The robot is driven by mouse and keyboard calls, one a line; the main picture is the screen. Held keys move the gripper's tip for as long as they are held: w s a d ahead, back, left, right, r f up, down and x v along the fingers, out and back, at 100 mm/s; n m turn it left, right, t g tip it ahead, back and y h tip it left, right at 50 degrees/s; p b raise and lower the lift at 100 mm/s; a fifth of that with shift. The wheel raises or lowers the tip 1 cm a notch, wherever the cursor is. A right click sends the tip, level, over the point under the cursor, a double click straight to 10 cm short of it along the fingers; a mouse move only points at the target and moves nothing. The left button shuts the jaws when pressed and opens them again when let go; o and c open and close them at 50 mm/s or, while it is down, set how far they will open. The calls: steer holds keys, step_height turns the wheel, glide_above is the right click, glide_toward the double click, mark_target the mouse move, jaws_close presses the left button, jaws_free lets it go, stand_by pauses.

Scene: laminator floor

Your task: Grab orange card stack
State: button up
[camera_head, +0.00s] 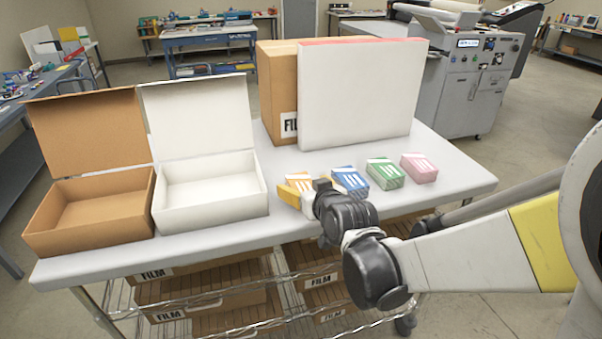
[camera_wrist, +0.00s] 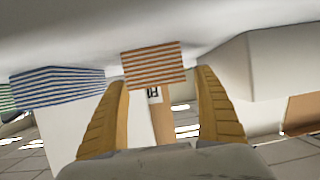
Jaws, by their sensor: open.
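The orange card stack (camera_head: 297,187) lies near the front edge of the white table, left of the other stacks in the head view. In the wrist view the orange stack (camera_wrist: 154,66) shows striped edges between and just beyond the two fingertips. My gripper (camera_wrist: 163,82) is open, with one finger on each side of the stack's line; I cannot tell whether either touches it. In the head view my gripper (camera_head: 309,199) is at the front of the orange stack and partly hides it.
A blue stack (camera_head: 350,181), a green stack (camera_head: 385,173) and a pink stack (camera_head: 419,167) sit to the right in a row. An open white box (camera_head: 212,215) and an open brown box (camera_head: 88,236) stand left. A large white panel (camera_head: 360,92) stands behind on the table.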

steer(key=shift+w+a+f, duration=0.2)
steer(key=shift+w, duration=0.4)
steer(key=c, duration=1.4)
steer(key=shift+r, duration=0.2)
